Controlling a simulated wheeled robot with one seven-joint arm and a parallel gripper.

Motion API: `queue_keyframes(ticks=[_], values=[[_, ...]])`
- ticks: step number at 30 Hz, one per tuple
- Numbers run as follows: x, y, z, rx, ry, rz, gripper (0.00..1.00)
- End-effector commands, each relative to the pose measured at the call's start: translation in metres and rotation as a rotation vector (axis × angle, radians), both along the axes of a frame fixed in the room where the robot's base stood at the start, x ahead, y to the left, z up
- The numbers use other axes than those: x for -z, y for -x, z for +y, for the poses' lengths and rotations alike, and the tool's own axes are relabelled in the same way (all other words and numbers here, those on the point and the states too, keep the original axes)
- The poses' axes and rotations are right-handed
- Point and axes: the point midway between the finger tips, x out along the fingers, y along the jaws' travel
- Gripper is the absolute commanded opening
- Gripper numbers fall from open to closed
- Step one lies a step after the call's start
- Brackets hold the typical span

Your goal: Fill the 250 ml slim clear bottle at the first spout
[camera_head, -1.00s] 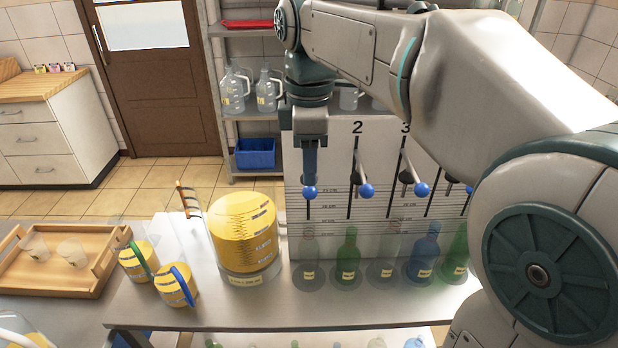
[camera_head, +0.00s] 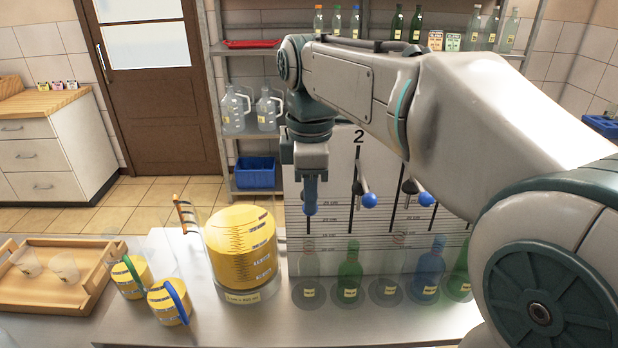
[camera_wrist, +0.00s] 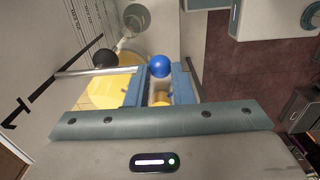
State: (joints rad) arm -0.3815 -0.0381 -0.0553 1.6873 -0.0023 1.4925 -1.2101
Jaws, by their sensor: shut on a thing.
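The first spout's blue lever knob (camera_head: 310,211) is at my gripper's fingertips, at the left end of the pump panel (camera_head: 345,190). My gripper (camera_head: 310,200) points down and is shut on this lever; in the wrist view the blue knob (camera_wrist: 159,66) shows between the two blue fingers (camera_wrist: 153,85). A slim clear bottle (camera_head: 308,272) stands upright below the first spout, on a round base. Its label is too small to read, and I cannot tell its liquid level. My gripper is above the bottle and apart from it.
A large yellow-filled measuring container (camera_head: 240,250) stands left of the bottle. Two small yellow jugs (camera_head: 168,303) and a wooden tray (camera_head: 45,298) are farther left. Green, clear and blue bottles (camera_head: 428,270) stand in a row to the right, under other blue knobs (camera_head: 369,200).

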Motion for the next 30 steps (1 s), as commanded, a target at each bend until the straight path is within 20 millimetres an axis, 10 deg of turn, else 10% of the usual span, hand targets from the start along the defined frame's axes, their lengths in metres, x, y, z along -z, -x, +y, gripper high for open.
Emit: queue_keyframes(ticks=[30], values=[[0.087, 0.0, 0.0, 0.0, 0.0, 0.001, 0.07]])
